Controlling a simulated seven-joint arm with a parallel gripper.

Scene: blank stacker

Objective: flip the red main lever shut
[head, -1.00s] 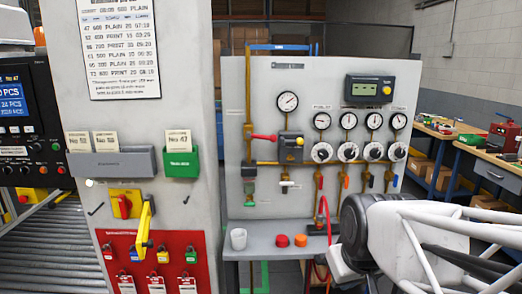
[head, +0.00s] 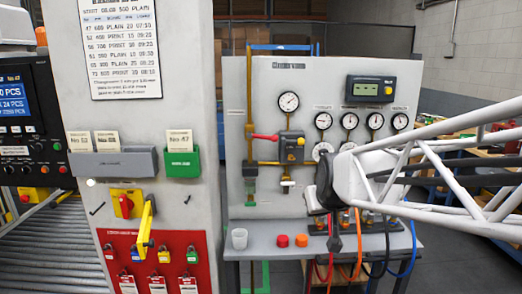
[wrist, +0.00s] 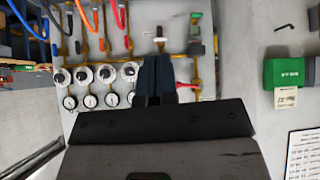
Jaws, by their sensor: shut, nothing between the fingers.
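The red main lever (head: 264,137) sticks out to the left, roughly level, from a grey box (head: 291,148) on the grey panel. It also shows in the wrist view (wrist: 188,86), just right of my fingers and partly hidden by my gripper. My gripper (head: 323,190) is in front of the panel in the head view, lower and to the right of the lever. In the wrist view my gripper (wrist: 154,76) has its dark fingers together, with nothing between them. The fingers appear apart from the lever.
Round gauges (head: 349,121) and dials line the panel's right side, partly behind my arm. Coloured hoses (head: 359,235) hang at the small bench (head: 262,249) below. A grey cup (head: 239,238) and red and orange caps (head: 301,240) stand on it. A yellow handle (head: 146,225) juts from the left cabinet.

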